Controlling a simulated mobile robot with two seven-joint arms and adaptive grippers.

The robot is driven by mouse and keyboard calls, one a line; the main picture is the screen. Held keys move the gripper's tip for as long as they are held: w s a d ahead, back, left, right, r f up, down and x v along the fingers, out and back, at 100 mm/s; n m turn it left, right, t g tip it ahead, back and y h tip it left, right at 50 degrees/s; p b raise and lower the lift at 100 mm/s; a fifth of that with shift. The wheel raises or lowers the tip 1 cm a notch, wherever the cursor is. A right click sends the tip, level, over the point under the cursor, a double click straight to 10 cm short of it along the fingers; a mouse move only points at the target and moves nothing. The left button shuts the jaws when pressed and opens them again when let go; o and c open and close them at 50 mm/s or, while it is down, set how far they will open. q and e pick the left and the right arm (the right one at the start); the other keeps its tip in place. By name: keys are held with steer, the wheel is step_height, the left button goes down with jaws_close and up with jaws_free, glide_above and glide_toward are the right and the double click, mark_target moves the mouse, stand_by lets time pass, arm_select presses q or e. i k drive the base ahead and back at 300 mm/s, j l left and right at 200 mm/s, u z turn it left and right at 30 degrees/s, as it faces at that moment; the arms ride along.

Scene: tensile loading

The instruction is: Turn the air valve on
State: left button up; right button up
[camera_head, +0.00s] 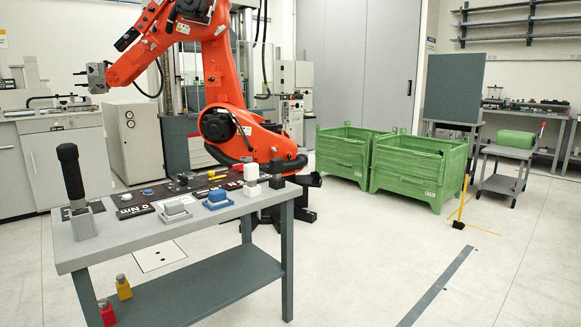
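Neither of my grippers shows in the head view. I cannot tell for sure which thing is the air valve. A grey workbench (150,238) stands at the left front. At its left end a thick black handle (72,172) stands upright on a grey block (82,222). Several small parts lie along the top, among them a blue-and-grey block (217,200), a grey block (175,211), and a white block (251,172) near the right end. Black upright pieces (276,172) stand at that end.
An orange robot arm (222,75) rises behind the workbench. A red piece (107,314) and a yellow piece (123,287) sit near the bench's lower shelf. Green crates (415,168) and a cart (508,152) stand further back. The floor at right is mostly clear.

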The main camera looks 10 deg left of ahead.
mark_target(238, 167)
steer(key=u, duration=0.75)
steer(key=i+l+z, duration=0.3)
steer(key=i+l, duration=0.15)
steer(key=i+l+z, duration=0.35)
steer(key=i, duration=0.15)
steer(key=i+l+z, duration=0.15)
steer(key=i+z, duration=0.15)
steer(key=i, duration=0.2)
steer(key=i+z, duration=0.35)
steer(key=i, duration=0.15)
steer(key=i+l+u, duration=0.1)
steer(key=i+u, duration=0.2)
steer(key=i, duration=0.15)
steer(key=i+l+u, duration=0.25)
steer(key=i, duration=0.25)
steer(key=i+l+u, duration=0.3)
steer(key=i+j, duration=0.1)
steer(key=i, duration=0.05)
